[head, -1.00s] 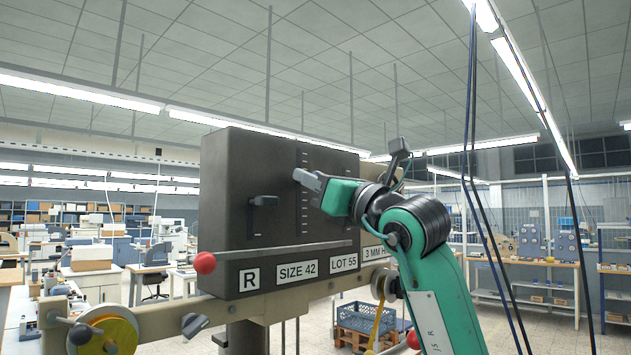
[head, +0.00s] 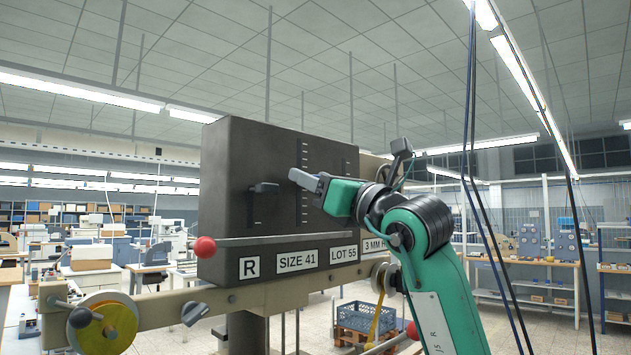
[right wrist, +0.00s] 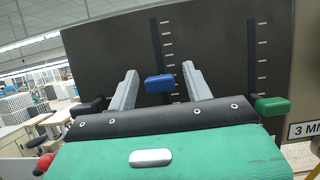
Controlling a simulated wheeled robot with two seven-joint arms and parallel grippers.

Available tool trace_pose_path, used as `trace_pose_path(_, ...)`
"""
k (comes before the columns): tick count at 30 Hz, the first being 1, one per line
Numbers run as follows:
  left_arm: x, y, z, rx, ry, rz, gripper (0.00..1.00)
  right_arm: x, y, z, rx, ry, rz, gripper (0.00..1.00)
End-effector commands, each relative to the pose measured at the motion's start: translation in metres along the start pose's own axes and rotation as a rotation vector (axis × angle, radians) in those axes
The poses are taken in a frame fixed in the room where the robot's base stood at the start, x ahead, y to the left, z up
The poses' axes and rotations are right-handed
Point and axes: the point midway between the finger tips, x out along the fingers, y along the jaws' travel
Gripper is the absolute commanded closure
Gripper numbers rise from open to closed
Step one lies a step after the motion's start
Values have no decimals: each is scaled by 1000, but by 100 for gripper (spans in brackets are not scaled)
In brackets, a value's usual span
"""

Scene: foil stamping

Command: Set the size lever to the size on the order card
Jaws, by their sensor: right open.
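The dark machine housing (head: 230,160) has three slotted scales on its face. A black lever (head: 264,188) sits on the left slot and also shows in the right wrist view (right wrist: 90,107). A blue lever knob (right wrist: 159,83) is on the middle slot and a green one (right wrist: 272,106) on the right slot. A label reads SIZE 41 (head: 297,261). My right gripper (head: 304,181) is at the middle scale. In the right wrist view its open fingers (right wrist: 160,85) stand either side of the blue knob, with gaps; the knob is hidden in the head view.
Below the levers are labels R (head: 250,267), LOT 55 (head: 344,253) and a partly covered 3 MM label (head: 374,245). A bar with a red ball (head: 205,247) crosses the housing's front.

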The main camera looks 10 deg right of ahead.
Motion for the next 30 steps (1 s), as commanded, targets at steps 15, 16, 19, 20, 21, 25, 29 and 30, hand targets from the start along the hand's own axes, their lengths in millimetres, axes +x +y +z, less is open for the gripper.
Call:
trace_pose_path(15, 51, 1, 4, 0, 0, 0, 100, -106, 0, -4, -3, -2, -1, 49)
trace_pose_path(16, 52, 1, 5, 0, 0, 0, 100, -111, 0, -4, -2, -2, -1, 49)
trace_pose_path(19, 56, 1, 5, 0, 0, 0, 100, -123, 0, -2, -1, -2, -1, 49)
trace_pose_path(20, 57, 1, 5, 0, 0, 0, 100, -126, 0, -2, -1, -1, -1, 49)
trace_pose_path(21, 58, 1, 5, 0, 0, 0, 100, -129, 0, -2, -1, 0, -1, 49)
trace_pose_path(25, 58, 1, 5, 0, 0, 0, 100, -134, 0, -1, -1, 0, 0, 49)
trace_pose_path(29, 58, 1, 5, -1, 0, 0, 100, -134, 0, 0, 0, 0, 0, 49)
trace_pose_path(30, 58, 1, 5, -1, 0, 0, 100, -134, 0, 0, 0, 0, 0, 49)
